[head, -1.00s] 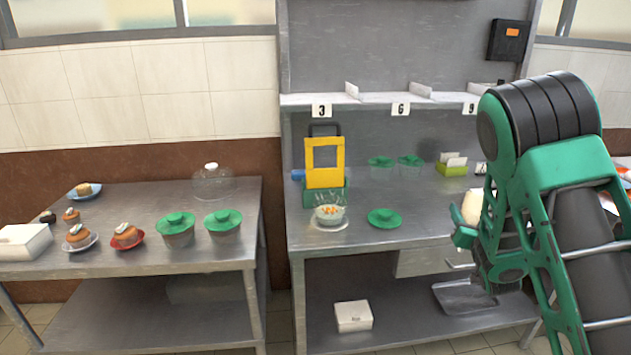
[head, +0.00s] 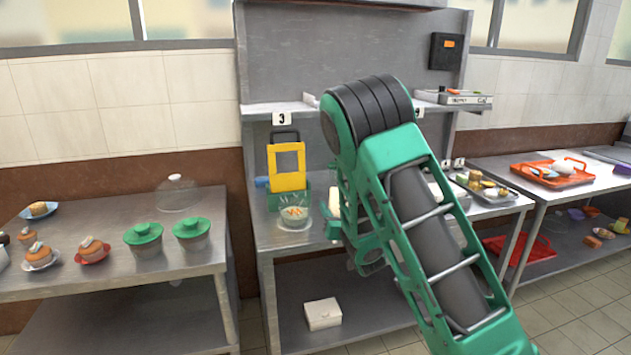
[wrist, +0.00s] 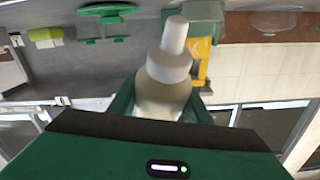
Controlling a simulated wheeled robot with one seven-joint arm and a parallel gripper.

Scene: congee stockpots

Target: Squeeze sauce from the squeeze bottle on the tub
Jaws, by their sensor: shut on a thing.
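The clear tub (head: 295,213) with orange and white pieces in it stands on the steel counter, in front of the yellow-and-green stand. My gripper (head: 335,228) is just right of the tub in the head view, mostly hidden behind my arm. It is shut on the squeeze bottle, a cream bottle with a pale nozzle, which fills the middle of the wrist view (wrist: 163,88). Only a sliver of the bottle (head: 334,198) shows in the head view. I cannot tell whether the nozzle is over the tub.
A yellow-and-green stand (head: 287,172) is close behind the tub. Numbered shelves (head: 290,110) run above the counter. A side table (head: 110,262) at left holds green-lidded tubs (head: 144,240) and cakes. A red tray (head: 553,172) lies at right.

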